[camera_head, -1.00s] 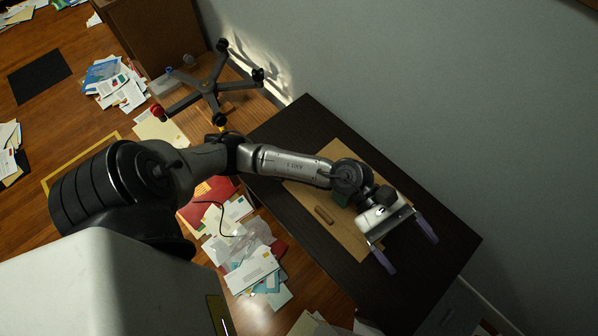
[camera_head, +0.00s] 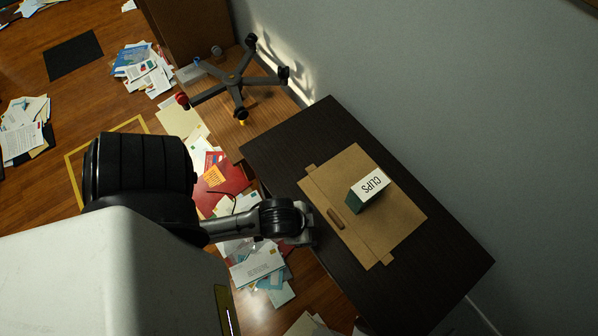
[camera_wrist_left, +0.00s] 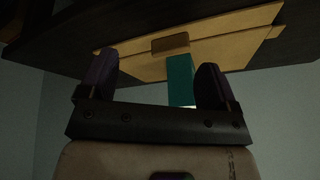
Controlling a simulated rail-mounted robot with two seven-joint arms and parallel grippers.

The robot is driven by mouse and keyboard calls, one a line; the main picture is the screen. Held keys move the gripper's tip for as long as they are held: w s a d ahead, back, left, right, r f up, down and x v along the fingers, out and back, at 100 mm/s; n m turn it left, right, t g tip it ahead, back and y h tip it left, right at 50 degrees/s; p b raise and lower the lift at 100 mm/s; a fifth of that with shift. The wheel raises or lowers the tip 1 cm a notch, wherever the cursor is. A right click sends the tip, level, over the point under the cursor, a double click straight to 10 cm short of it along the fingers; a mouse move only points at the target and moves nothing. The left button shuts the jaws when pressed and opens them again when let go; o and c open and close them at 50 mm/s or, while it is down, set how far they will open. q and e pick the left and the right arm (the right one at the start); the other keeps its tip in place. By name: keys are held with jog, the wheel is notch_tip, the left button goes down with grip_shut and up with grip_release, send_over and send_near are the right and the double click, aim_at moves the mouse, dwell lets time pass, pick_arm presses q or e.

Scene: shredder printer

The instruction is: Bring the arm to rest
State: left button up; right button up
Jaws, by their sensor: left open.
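My left arm (camera_head: 275,220) is drawn in beside the near left edge of the dark table in the head view. Its gripper is not clearly seen there. In the left wrist view my left gripper (camera_wrist_left: 155,78) is open, with two purple-dark fingers apart and nothing between them. A white-topped green box marked CLIPS (camera_head: 368,190) lies on a tan folder (camera_head: 335,170) on the table. The box's green side also shows beyond the fingers in the left wrist view (camera_wrist_left: 180,75), apart from them. My right gripper is not in view.
The dark table (camera_head: 290,135) stands by the grey wall, its surface around the folder clear. Papers (camera_head: 255,262) are strewn on the wooden floor beside it. A star-shaped chair base (camera_head: 237,82) lies at the back near a wooden cabinet (camera_head: 190,30).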

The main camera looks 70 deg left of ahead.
pick_arm(q)
jog(key=shift+s+d+f+n+g, duration=0.1)
jog(key=shift+s+f+n+g, duration=0.15)
jog(key=shift+s, duration=0.4)
jog(key=shift+s+d+f+n+g, duration=0.15)
jog(key=shift+s+g, duration=0.2)
jog(key=shift+s, duration=0.25)
notch_tip(320, 180, up, 55)
jog(key=p, duration=5.5)
